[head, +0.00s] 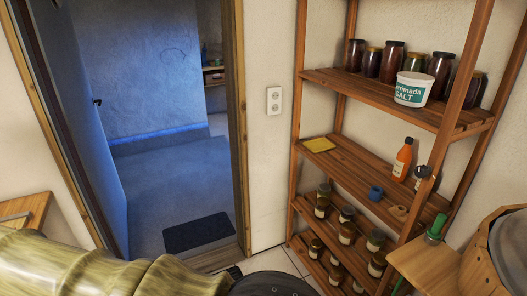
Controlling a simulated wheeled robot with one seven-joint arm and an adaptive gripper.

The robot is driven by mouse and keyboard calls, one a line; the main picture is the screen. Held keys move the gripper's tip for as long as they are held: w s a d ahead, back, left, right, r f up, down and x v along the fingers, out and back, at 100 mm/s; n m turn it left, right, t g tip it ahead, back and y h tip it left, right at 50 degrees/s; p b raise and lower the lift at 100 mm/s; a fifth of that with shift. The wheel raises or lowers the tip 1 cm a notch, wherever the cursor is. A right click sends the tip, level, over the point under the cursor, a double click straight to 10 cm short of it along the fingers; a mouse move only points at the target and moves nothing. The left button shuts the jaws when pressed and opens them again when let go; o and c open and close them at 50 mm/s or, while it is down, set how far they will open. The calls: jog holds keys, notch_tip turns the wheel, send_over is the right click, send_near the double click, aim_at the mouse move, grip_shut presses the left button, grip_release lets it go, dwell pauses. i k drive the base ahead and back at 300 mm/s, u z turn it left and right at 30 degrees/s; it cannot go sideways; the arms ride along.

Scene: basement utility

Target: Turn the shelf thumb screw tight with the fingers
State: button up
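A small black knob (423,172), which looks like the thumb screw, sits at the front right post of the wooden shelf (349,150), level with the middle board. It is small in the picture, and I cannot tell whether it is tight or loose. My gripper's fingers do not show in the head view. An olive-yellow ribbed shape with dark round parts fills the lower left; it may be part of my arm.
A white salt tub (412,90) and jars stand above. A wooden surface (425,262) with a green-handled item (436,228) is at lower right. The doorway (150,120) is left.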

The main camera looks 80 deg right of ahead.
aim_at(421, 172)
jog(key=u, duration=1.5)
jog(key=i, duration=0.6)
jog(key=z, duration=5.4)
